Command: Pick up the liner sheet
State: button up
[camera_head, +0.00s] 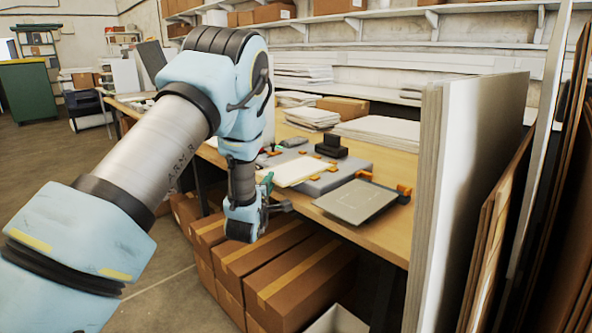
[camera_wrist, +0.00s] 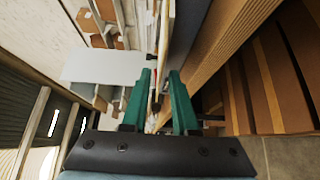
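A pale cream sheet, which looks like the liner sheet (camera_head: 300,172), lies flat on the grey laminator bed (camera_head: 336,179) on the workbench. My gripper (camera_head: 268,184) is at the sheet's left end by the bench's front edge, partly hidden behind my own wrist. In the wrist view my green fingers (camera_wrist: 162,78) stand apart with a gap between them. The bench edge and a thin dark piece show in and beyond this gap. I see no sheet clearly pinched, and cannot tell whether the fingers touch it.
A grey flat plate (camera_head: 355,201) overhangs the bench's front edge, with orange clips (camera_head: 403,190) nearby. A black block (camera_head: 331,146) stands behind the sheet. Cardboard boxes (camera_head: 265,262) fill the space below. Upright panels (camera_head: 470,190) block the right side.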

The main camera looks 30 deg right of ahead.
grip_shut()
dwell(1.1)
